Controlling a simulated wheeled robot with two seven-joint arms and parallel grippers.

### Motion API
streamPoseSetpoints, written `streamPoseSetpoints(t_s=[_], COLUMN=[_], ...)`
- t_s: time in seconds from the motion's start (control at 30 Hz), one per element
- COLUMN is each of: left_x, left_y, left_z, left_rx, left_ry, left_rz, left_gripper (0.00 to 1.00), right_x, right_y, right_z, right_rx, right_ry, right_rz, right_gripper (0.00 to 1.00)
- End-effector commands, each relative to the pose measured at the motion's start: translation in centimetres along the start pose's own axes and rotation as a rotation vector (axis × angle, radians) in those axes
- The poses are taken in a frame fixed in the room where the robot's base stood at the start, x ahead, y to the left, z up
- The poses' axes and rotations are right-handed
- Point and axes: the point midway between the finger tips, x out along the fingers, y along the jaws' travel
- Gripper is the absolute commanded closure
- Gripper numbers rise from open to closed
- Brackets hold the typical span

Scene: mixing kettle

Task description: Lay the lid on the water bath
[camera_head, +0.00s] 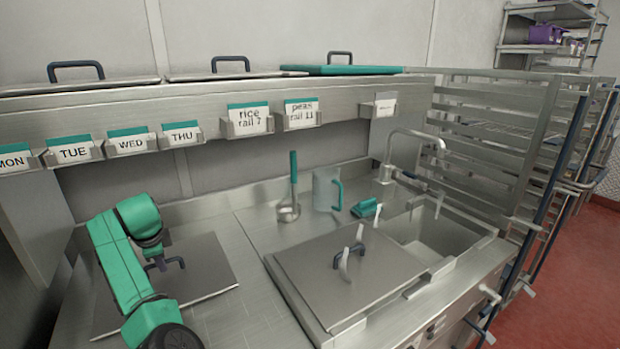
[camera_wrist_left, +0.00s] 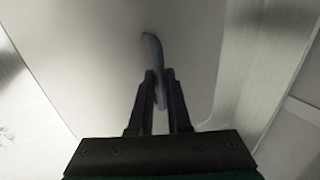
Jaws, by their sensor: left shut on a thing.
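A flat steel lid (camera_head: 205,268) with a dark handle (camera_head: 174,262) is at the left part of the counter. My left gripper (camera_head: 156,265) is above it, shut on the handle; in the left wrist view the fingers (camera_wrist_left: 160,85) close around the handle (camera_wrist_left: 152,48) over the lid's plain surface (camera_wrist_left: 95,60). I cannot tell whether the lid rests on the counter or is slightly raised. Another steel lid (camera_head: 310,270) with a dark handle lies over a well at the front right; I cannot tell whether this well is the water bath.
A sink (camera_head: 435,235) with a tap (camera_head: 392,160) is to the right. A ladle (camera_head: 290,205), a jug (camera_head: 325,188) and a green item (camera_head: 365,207) stand behind. A shelf (camera_head: 350,90) with lids overhangs the back.

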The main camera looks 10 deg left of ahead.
Motion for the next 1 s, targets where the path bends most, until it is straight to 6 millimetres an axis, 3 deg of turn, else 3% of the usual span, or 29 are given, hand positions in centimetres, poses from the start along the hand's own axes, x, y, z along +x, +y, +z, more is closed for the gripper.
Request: streamPoseSetpoints(t_s=[0.2,0.4,0.5,0.87,1.0], left_x=[-4.2,-7.6,-8.4,-8.5,-7.1], left_y=[-0.3,-0.1,0.0,0.1,0.2], left_z=[0.1,-0.1,-0.1,0.0,0.1], left_rx=[0.000,0.000,0.000,0.000,0.001], left_ry=[-0.002,0.003,0.002,0.001,-0.002], left_rz=[-0.002,-0.005,-0.004,-0.003,-0.002], left_gripper=[1.00,1.00,1.00,1.00,1.00], right_x=[-4.5,-6.3,-6.6,-6.4,-5.6], right_y=[0.1,0.2,0.2,0.3,0.3], right_z=[-0.4,-0.6,-0.6,-0.6,-0.5], right_rx=[0.000,0.000,0.000,0.000,0.000], right_ry=[0.000,0.000,0.000,0.000,0.000], right_rz=[0.000,0.001,0.001,0.003,0.003], right_gripper=[0.00,0.00,0.00,0.00,0.00])
